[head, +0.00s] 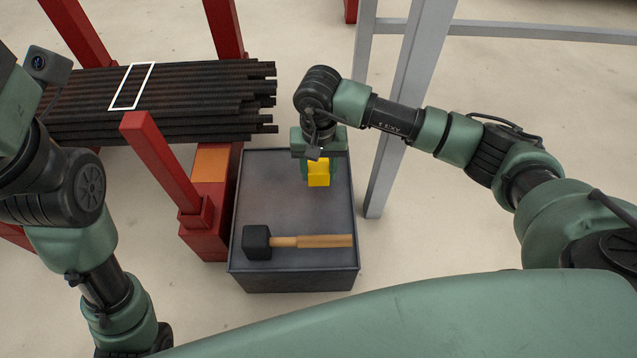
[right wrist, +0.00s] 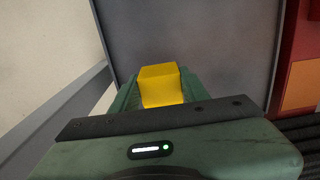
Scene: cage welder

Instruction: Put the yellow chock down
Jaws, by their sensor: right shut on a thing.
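The yellow chock (head: 318,173) is held by my right gripper (head: 318,166) over the back right part of a dark grey box top (head: 270,190). The right gripper is shut on it. In the right wrist view the chock (right wrist: 162,85) sits between the green fingers, with the grey top (right wrist: 210,50) beyond it. I cannot tell whether the chock touches the top. My left arm comes in at the left of the head view, but its gripper does not show.
A mallet (head: 300,241) with a black head lies across the front of the grey top. A red rack (head: 205,215) with dark bars (head: 190,100) stands to the left. A grey metal post (head: 400,110) rises close on the right. The middle of the top is clear.

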